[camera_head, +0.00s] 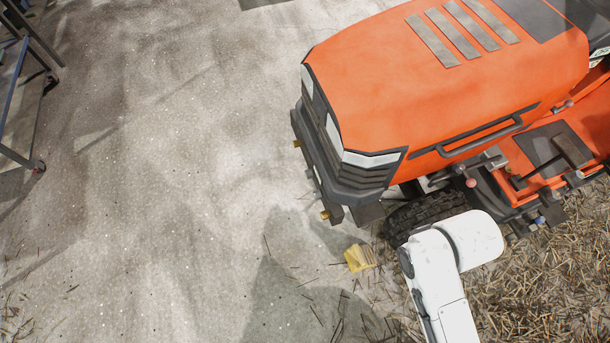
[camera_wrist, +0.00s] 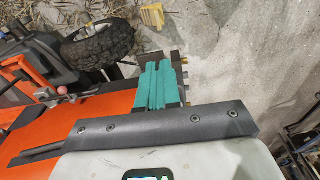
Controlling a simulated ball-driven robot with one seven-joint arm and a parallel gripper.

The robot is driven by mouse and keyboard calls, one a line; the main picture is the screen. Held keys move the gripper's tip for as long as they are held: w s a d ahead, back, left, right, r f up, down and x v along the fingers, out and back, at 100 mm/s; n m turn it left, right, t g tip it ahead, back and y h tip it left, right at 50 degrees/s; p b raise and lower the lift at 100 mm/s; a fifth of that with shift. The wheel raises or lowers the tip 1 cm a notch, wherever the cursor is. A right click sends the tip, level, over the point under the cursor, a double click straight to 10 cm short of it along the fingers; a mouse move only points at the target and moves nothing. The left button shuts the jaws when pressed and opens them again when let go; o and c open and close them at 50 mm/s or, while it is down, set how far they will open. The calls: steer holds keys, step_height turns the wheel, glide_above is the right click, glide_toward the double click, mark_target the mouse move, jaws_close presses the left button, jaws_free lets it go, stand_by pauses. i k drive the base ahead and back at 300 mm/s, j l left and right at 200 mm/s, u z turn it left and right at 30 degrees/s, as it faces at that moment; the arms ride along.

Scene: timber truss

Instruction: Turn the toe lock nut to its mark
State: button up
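An orange tractor (camera_head: 450,80) stands with its front wheel (camera_head: 428,212) beside my white arm. The toe lock nut and its mark cannot be made out in either view. In the wrist view, my gripper (camera_wrist: 158,66) has two teal fingers lying side by side with hardly any gap. Nothing shows between them. The fingertips point toward dark parts by the tractor's front end, and the front wheel (camera_wrist: 98,43) is up and to the left of them. I cannot tell whether they touch anything. In the head view my gripper is not visible.
A yellow wheel chock (camera_head: 358,257) lies on the floor near the front wheel, also seen in the wrist view (camera_wrist: 152,17). Straw (camera_head: 550,280) covers the floor at lower right. A wheeled cart (camera_head: 22,110) stands at upper left. The concrete floor between is clear.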

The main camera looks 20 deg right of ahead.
mark_target(309, 174)
steer(key=i+j, duration=0.2)
steer(key=j, duration=0.2)
steer(key=i+j, duration=0.2)
steer(key=j, duration=0.15)
steer(key=i+j+z, duration=0.1)
steer(key=i+j, duration=0.15)
steer(key=j, duration=0.15)
steer(key=i+j, duration=0.2)
steer(key=j, duration=0.2)
steer(key=i+j, duration=0.2)
steer(key=j, duration=0.2)
steer(key=i+j, duration=0.2)
steer(key=j, duration=0.2)
steer(key=z, duration=0.05)
